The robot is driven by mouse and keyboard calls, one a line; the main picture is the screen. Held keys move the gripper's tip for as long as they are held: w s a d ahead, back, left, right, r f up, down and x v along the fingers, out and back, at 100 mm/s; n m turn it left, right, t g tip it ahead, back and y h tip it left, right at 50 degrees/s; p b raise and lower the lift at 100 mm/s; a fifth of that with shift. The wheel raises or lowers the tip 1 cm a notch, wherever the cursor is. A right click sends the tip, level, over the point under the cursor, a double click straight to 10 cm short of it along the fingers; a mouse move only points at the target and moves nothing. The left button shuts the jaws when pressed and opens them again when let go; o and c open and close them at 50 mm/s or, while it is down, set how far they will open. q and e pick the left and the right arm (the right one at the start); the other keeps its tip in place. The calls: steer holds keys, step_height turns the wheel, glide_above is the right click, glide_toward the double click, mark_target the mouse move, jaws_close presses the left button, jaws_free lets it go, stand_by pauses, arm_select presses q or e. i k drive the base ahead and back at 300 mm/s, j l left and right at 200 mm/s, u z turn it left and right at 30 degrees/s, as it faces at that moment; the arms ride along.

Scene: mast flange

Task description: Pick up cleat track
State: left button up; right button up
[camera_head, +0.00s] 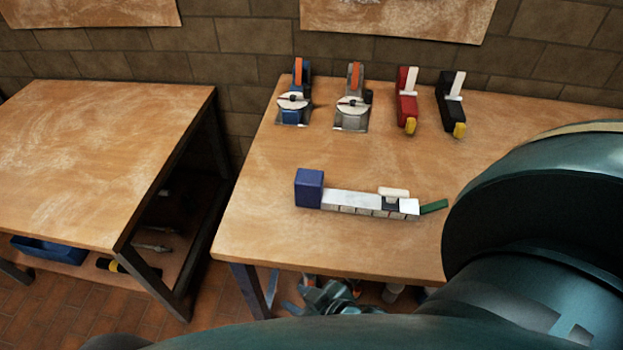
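What looks like the cleat track (345,200) is a pale, segmented bar lying on the right wooden table. A blue block (309,188) is at its left end and a green piece (435,206) at its right end. A small white piece (394,192) with a dark part below it sits near the bar's right end. My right gripper (332,297) seems to show small and partly hidden below the table's front edge, apart from the bar; its fingers are not clear. My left gripper is not in view.
Two clamp-like tools, blue (293,105) and grey (351,108), stand at the back of the right table (260,225). Red (406,101) and black (451,104) tools stand beside them. My large teal arm covers the right side. A second table (90,150) stands left, across a gap.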

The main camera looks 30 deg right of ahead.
mark_target(310, 192)
steer(key=i+j+z, duration=0.1)
steer(key=z, duration=0.25)
steer(key=j+z, duration=0.35)
steer(key=i+j+z, duration=0.1)
steer(key=z, duration=0.25)
